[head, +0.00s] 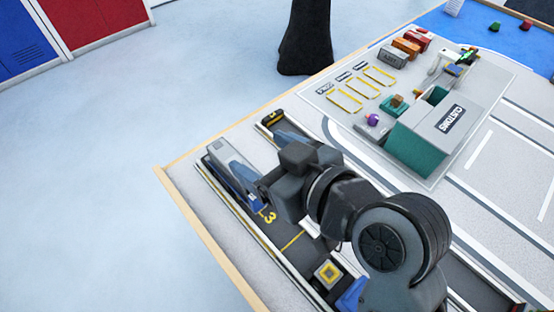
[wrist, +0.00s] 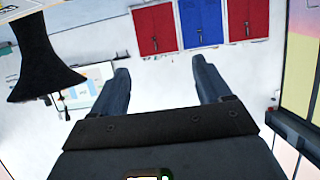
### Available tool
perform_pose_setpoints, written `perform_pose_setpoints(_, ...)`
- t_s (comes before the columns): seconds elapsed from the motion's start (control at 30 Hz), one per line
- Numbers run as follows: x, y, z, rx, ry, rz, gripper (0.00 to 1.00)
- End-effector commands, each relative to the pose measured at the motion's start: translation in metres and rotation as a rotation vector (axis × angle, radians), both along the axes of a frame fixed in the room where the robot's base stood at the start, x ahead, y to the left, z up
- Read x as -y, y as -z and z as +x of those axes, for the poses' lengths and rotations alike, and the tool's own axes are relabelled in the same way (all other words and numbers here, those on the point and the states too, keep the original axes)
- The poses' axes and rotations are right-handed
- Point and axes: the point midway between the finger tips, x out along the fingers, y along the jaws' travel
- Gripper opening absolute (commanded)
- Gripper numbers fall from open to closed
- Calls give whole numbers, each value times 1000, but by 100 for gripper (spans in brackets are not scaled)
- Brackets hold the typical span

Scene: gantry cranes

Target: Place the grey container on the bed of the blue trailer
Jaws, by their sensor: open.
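A small grey container (head: 393,57) stands in the head view on the pale yard at the upper right, in a row with an orange and a red one. A blue piece (head: 352,295) shows at the bottom edge, partly hidden by my arm; I cannot tell whether it is the blue trailer. My gripper (wrist: 160,65) is open and empty, its two dark blue-grey fingers spread apart in the wrist view. In the head view it is over the left lane, well away from the grey container. The wrist view shows neither container nor trailer clearly.
An orange container (head: 407,47) and a red container (head: 418,40) stand beside the grey one. A green customs building (head: 412,150) is right of my arm. Yellow-outlined bays (head: 362,88) are empty.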

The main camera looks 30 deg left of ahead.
Motion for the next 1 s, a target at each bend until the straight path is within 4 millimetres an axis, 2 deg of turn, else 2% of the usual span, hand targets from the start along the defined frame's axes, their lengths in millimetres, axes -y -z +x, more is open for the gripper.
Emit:
perform_pose_setpoints(0.1,14,-6,-5,1,2,2,77)
perform_pose_setpoints(0.2,20,-8,-8,0,1,0,77)
perform_pose_setpoints(0.47,23,-10,-9,1,0,0,77)
perform_pose_setpoints(0.67,34,1,-10,-28,67,24,77)
perform_pose_setpoints(0.77,54,19,-14,-69,185,60,77)
perform_pose_setpoints(1.0,137,68,-41,-140,566,138,77)
